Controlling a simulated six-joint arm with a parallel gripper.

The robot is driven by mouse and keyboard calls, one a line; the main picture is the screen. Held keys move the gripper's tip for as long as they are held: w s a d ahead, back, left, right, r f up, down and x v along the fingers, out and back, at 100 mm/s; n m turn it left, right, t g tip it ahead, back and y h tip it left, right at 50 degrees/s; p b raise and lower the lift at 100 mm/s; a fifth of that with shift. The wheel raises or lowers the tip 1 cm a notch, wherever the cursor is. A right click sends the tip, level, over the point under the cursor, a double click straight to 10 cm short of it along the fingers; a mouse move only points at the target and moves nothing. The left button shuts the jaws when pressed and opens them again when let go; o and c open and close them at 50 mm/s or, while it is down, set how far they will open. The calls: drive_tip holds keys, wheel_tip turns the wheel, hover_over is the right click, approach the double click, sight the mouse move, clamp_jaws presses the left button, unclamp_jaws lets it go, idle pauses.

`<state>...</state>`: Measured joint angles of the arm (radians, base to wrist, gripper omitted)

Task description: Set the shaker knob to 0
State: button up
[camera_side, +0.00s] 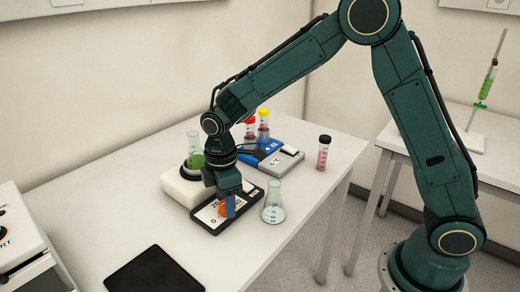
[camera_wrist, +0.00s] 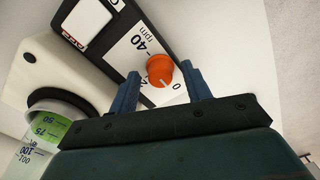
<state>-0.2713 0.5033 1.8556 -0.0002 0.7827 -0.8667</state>
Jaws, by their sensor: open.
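The orange shaker knob (camera_wrist: 160,70) sits on a white dial face with printed numbers and "rpm" in the wrist view. A short white mark on the knob points toward the lower edge of the picture, close to the printed 0; its exact setting is hard to tell. In the side view the knob (camera_side: 224,210) is partly hidden by my gripper. My gripper (camera_wrist: 160,69) is open, with one blue finger on each side of the knob; whether they touch it is unclear. In the side view my gripper (camera_side: 230,205) points down over the shaker's black-framed panel (camera_side: 213,229).
A flask with green liquid (camera_side: 195,160) stands on the white shaker body (camera_side: 177,188). A clear flask (camera_side: 274,205) stands close right of the panel. Capped tubes (camera_side: 263,122) and a blue device (camera_side: 262,147) are behind. A black pad (camera_side: 152,273) lies in front.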

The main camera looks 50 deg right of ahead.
wheel_tip(320, 180, up, 14)
drive_tip(key=shift+f, duration=0.2)
idle(0.4)
drive_tip(key=s+d+r+m+t, duration=0.3)
drive_tip(key=s+d+r+m, duration=0.35)
drive_tip(key=s, duration=0.45)
drive_tip(key=s+d+f+m+t, duration=0.1)
drive_tip(key=s+d+m, duration=0.1)
drive_tip(key=s, duration=0.5)
drive_tip(key=s+d+f+m+t, duration=0.1)
drive_tip(key=s+d+m, duration=0.2)
drive_tip(key=s, duration=0.4)
drive_tip(key=shift+d+m+t, duration=0.2)
drive_tip(key=shift+m+t, duration=0.1)
drive_tip(key=shift+m, duration=0.45)
